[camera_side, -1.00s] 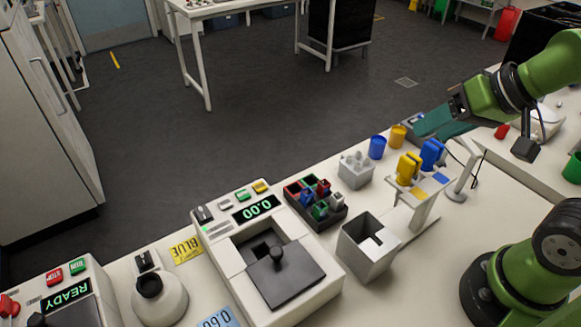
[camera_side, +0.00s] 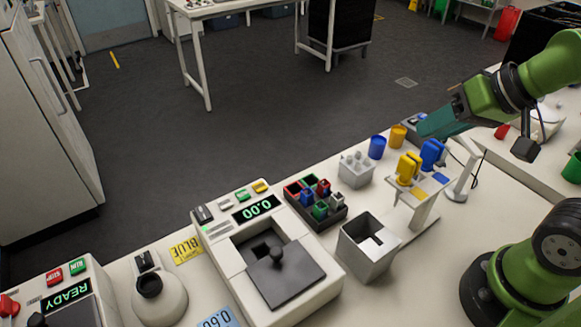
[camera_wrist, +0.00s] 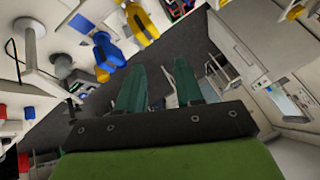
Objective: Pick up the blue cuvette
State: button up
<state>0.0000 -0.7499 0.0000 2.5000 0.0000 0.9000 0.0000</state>
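A dark rack (camera_side: 330,221) on the bench holds small coloured cuvettes. The blue cuvette (camera_side: 307,198) stands at its left side, close to a green cuvette (camera_side: 320,210), a red one (camera_side: 323,187) and a white one (camera_side: 336,201). My gripper (camera_side: 422,131) is up and to the right of the rack, well away from it, behind the blue and yellow tools. In the wrist view my gripper's (camera_wrist: 159,66) two teal fingers are apart with nothing between them. The rack shows only partly at that view's top edge; I cannot make out the blue cuvette there.
A stand (camera_side: 424,208) bears yellow (camera_side: 407,168) and blue (camera_side: 431,153) tools beside my gripper.

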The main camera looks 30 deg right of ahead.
jog(key=n+g+h, duration=0.2)
jog(key=n+g, duration=0.2)
jog(key=g, duration=0.3)
send_over(308, 188)
notch_tip(308, 188, down, 3)
jog(key=shift+s+a+f, duration=0.15)
jog(key=shift+f, duration=2.7)
jog(key=shift+s+a+f, duration=0.1)
jog(key=shift+f, duration=2.75)
jog(key=shift+s+a+f, duration=0.15)
jog(key=shift+f, duration=2.7)
jog(key=c, duration=0.6)
